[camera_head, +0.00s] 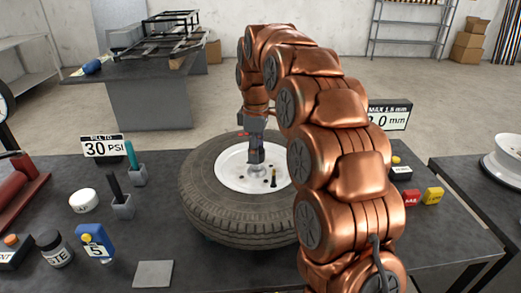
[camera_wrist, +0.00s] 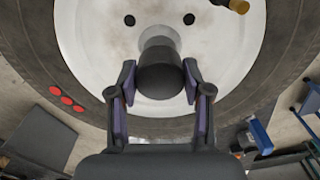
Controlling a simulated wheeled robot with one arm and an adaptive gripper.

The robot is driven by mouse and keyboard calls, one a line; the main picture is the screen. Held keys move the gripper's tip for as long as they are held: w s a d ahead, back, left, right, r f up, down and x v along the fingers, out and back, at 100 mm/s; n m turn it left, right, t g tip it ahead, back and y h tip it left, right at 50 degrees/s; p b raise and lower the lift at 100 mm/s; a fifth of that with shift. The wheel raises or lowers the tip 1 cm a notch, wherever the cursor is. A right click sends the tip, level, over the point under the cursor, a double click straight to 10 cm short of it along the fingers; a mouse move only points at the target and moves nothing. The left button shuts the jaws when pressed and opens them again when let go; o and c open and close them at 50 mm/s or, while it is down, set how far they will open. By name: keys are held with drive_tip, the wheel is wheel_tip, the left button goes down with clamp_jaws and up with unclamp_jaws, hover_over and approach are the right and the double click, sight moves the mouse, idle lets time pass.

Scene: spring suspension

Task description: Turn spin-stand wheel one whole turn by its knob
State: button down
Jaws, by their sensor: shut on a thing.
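The spin-stand wheel lies flat on the dark bench, with a black tyre (camera_head: 215,205) around a white rim (camera_head: 232,172). In the wrist view the white rim (camera_wrist: 90,40) fills the top, with dark bolt holes. The black round knob (camera_wrist: 160,80) stands on the rim between my two fingers. My gripper (camera_wrist: 158,85) is closed around it, a finger on each side. In the head view my gripper (camera_head: 256,155) points down over the rim, and the knob is mostly hidden there. A dark valve stem with a yellowish part (camera_head: 273,177) stands to its right; its end shows in the wrist view (camera_wrist: 237,5).
A grey pad (camera_head: 153,273) lies in front.

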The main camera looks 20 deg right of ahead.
drive_tip(key=shift+s+f, duration=0.1)
drive_tip(key=c, duration=0.5)
unclamp_jaws()
drive_tip(key=shift+r, duration=3.8)
